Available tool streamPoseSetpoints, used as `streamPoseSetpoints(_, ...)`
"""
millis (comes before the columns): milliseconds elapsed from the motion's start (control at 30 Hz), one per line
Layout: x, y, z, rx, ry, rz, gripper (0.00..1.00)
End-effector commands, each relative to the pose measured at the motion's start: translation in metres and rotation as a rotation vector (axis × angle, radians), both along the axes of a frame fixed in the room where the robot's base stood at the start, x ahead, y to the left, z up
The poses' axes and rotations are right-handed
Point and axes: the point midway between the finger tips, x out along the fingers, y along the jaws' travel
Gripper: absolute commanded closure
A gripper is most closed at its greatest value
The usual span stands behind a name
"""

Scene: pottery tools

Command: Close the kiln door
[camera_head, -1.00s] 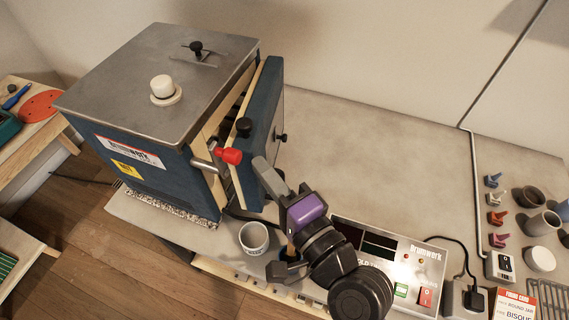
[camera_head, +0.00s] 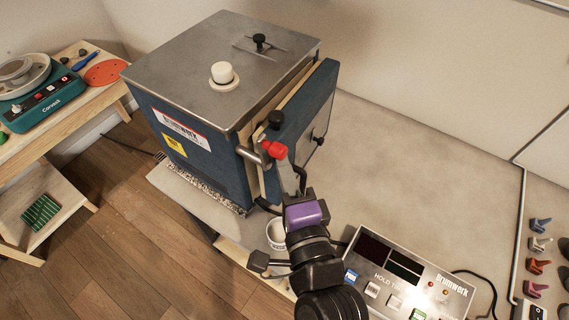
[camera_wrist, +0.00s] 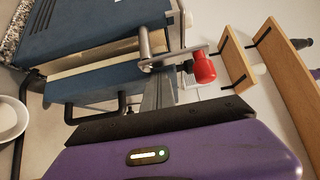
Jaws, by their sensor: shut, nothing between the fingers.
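The blue kiln (camera_head: 196,165) stands on the bench with a grey metal lid. It also shows in the wrist view (camera_wrist: 75,22). Its door (camera_head: 318,115), blue with a pale inner edge, is slightly ajar on the right side, with a narrow gap along the body. A metal latch with a red knob (camera_head: 278,150) sits at the front edge; the red knob is also in the wrist view (camera_wrist: 204,68). My gripper (camera_head: 288,178) is shut and empty, its grey fingers just below the red knob, close to the door. I cannot tell whether they touch it.
A control box (camera_head: 405,278) with displays and buttons lies right of my arm. A white cup (camera_head: 276,233) is partly hidden behind my wrist. Small coloured pieces (camera_head: 539,266) stand at the far right. The bench behind the door is clear.

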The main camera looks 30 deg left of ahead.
Motion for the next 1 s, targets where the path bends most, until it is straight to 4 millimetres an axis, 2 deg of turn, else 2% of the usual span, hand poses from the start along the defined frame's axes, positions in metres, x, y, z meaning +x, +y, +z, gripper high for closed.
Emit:
streamPoseSetpoints(267, -0.002, -0.003, -0.002, -0.001, 0.000, -0.002, 1.00)
streamPoseSetpoints(700, -0.044, -0.050, -0.003, 0.001, 0.002, -0.001, 1.00)
streamPoseSetpoints(1000, -0.052, -0.059, 0.000, -0.001, -0.001, 0.000, 1.00)
